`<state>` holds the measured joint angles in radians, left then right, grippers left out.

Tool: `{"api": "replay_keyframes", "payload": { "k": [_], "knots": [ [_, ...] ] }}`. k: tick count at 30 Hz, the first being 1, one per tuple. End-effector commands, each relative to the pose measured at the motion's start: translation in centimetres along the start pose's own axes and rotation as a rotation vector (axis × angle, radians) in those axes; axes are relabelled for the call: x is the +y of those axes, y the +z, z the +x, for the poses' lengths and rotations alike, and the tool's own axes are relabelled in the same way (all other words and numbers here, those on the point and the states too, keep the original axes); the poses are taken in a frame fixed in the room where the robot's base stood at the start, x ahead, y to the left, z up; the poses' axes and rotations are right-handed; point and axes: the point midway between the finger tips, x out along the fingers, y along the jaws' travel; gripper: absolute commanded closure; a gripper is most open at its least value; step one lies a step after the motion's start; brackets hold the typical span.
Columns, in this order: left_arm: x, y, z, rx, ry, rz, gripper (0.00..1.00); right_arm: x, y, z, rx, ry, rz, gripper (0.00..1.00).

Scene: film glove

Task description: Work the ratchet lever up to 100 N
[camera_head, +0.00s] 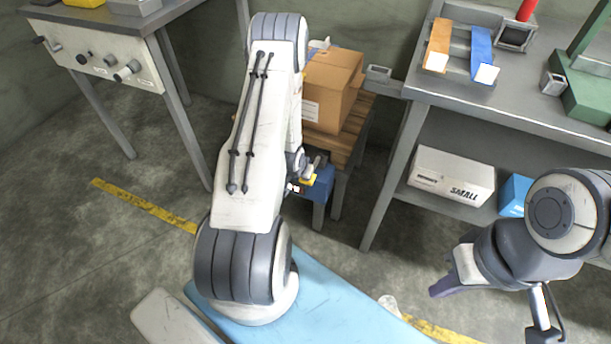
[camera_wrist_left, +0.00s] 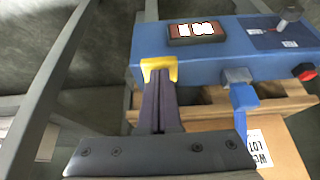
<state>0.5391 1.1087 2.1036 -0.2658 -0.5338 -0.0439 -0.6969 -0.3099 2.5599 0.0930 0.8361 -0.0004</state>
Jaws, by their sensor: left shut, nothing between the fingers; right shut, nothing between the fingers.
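A blue device (camera_wrist_left: 205,58) with a small display (camera_wrist_left: 196,32) fills the upper part of the left wrist view. The lit digits are too blurred to read. A yellow piece (camera_wrist_left: 158,65), possibly the lever's grip, stands out at the device's near side. My left gripper (camera_wrist_left: 160,85) is shut, its fingertips at the yellow piece; I cannot tell whether they touch it. In the head view the blue device (camera_head: 322,183) and yellow piece (camera_head: 308,180) show beside my left arm, which hides part of them. My right gripper (camera_head: 441,288) is shut and empty, low at the right.
A cardboard box (camera_head: 330,88) sits on a wooden pallet (camera_head: 349,135) beside the device. A grey bench (camera_head: 520,108) stands at right, with a white box (camera_head: 450,176) on its lower shelf. Another table (camera_head: 90,18) stands at upper left. The floor between is open.

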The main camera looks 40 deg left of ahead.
Motion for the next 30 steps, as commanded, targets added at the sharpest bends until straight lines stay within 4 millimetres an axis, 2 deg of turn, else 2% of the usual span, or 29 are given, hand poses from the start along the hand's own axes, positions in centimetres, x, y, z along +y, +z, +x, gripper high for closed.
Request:
{"api": "replay_keyframes", "payload": {
  "k": [1,10,14,22,24,30],
  "knots": [
    [-0.1,0.9,0.4,-0.021,-0.002,-0.009,1.0,0.0,0.0,0.2,0.0,0.0,0.0,1.0],
    [0.0,0.9,0.4,-0.02,-0.002,-0.01,1.0,0.0,0.0,0.2,0.0,0.0,0.0,1.0],
    [0.0,0.5,-0.2,-0.019,-0.002,-0.009,1.0,0.0,0.0,-0.4,0.0,0.0,0.0,1.0],
    [0.8,-2.0,-4.5,-0.005,0.003,0.007,1.0,-0.3,-0.2,-4.3,0.0,0.0,0.0,1.0],
    [0.7,-1.0,-5.6,-0.008,0.003,0.005,1.0,-0.3,-0.2,-3.9,0.001,0.0,0.0,1.0],
    [0.7,0.3,-9.9,-0.002,0.002,0.007,1.0,-0.3,-0.2,-4.2,0.0,0.0,0.0,1.0]
  ]
}}
